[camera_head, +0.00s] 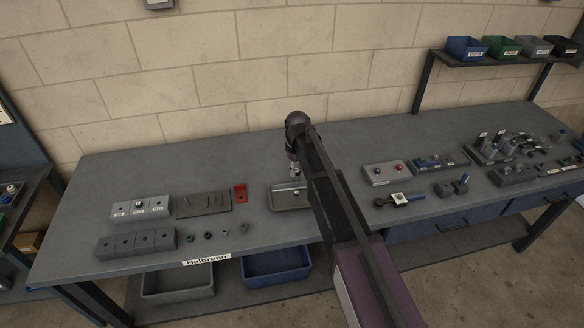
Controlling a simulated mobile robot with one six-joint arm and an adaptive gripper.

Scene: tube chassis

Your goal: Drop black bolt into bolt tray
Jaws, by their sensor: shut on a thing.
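My gripper (294,172) points down over the back part of a shallow grey metal tray (287,206) at the middle of the workbench. It is shut on the black bolt, which is too small and dark to make out between the fingertips. The tray appears to be the bolt tray; no label shows on it. My arm hides the tray's right end. The inside of the tray that shows looks bare, apart from the part below the fingertips.
Right of my arm stand a plate with knobs (387,173) and several fixtures (510,150).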

